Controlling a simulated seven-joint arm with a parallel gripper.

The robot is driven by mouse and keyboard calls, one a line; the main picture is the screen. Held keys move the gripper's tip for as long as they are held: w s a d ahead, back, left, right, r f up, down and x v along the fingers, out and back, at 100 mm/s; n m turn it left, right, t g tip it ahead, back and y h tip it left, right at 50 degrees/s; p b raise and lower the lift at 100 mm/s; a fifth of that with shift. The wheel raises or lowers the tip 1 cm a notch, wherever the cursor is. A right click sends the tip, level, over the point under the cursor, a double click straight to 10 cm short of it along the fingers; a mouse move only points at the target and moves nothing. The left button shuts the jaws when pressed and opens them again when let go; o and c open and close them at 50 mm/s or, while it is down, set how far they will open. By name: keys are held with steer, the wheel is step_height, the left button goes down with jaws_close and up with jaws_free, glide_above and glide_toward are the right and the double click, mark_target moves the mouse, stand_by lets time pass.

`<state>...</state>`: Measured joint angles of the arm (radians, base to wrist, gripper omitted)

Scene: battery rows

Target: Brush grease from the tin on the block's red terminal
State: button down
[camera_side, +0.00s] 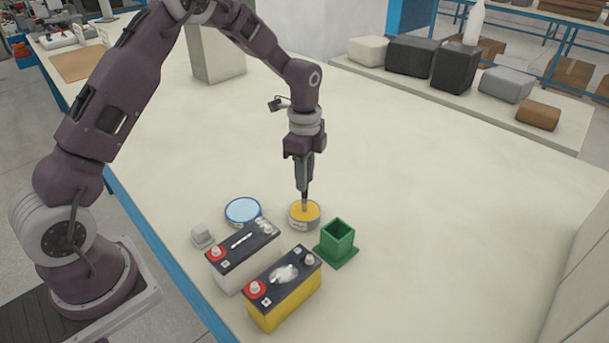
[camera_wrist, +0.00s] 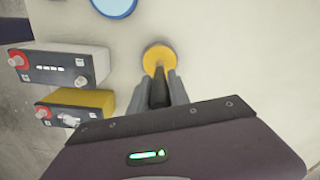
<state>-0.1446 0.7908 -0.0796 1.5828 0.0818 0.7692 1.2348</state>
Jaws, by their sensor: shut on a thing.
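My gripper (camera_side: 304,186) is shut on a dark-handled brush (camera_wrist: 158,92) and holds it upright, pointing down. The brush's tip is at the yellow grease in the round open tin (camera_side: 304,215); I cannot tell how deep it sits. The tin also shows in the wrist view (camera_wrist: 157,57). Left of the tin stand two blocks with dark tops, a white-sided block (camera_side: 243,256) and a yellow-sided block (camera_side: 285,288). Each has a red-ringed terminal at its left end: one on the white block (camera_side: 216,252), one on the yellow block (camera_side: 254,289). The yellow block's top has a whitish patch.
A blue-topped round lid (camera_side: 243,211) lies left of the tin. A green square holder (camera_side: 337,242) stands right of the tin. Boxes line a back shelf (camera_side: 410,80). The table's right side is clear.

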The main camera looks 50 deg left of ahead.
steer(key=shift+f, duration=0.1)
steer(key=shift+r, duration=3.55)
steer(key=shift+r, duration=0.2)
steer(key=s+r+n, duration=0.5)
steer(key=r+n, duration=0.3)
steer(key=n, duration=0.2)
steer(key=s+f+m+g, duration=0.1)
steer(key=s+g, duration=0.1)
steer(key=s, duration=1.6)
step_height(320, 180, down, 6)
steer(key=shift+d, duration=0.35)
steer(key=shift+f, duration=0.5)
